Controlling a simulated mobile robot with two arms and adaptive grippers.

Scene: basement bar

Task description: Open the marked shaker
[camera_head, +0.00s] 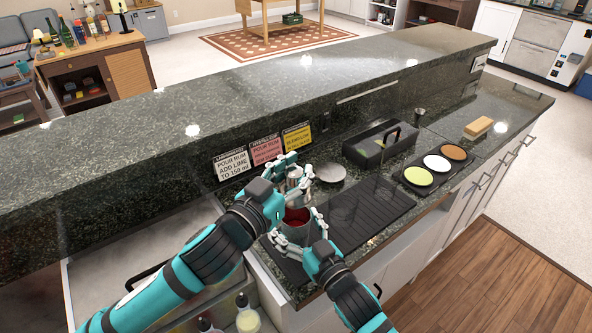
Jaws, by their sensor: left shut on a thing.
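The shaker's metal tin (296,233) stands on the counter by the black drain mat, its top open and its inside red. My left gripper (294,180) is shut on a small metal piece (294,173), apparently the shaker's top, above the tin. The fingers hide much of this piece. My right gripper (298,232) has its fingers on either side of the tin. I cannot tell whether they press on it. I see no clear mark on the shaker.
A round metal disc (331,172) lies behind the tin. A black caddy (378,146), a tray of coloured rounds (421,178), a jigger (419,115) and a sponge-like block (478,127) stand to the right. Three recipe cards (266,149) lean on the raised ledge (150,130).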

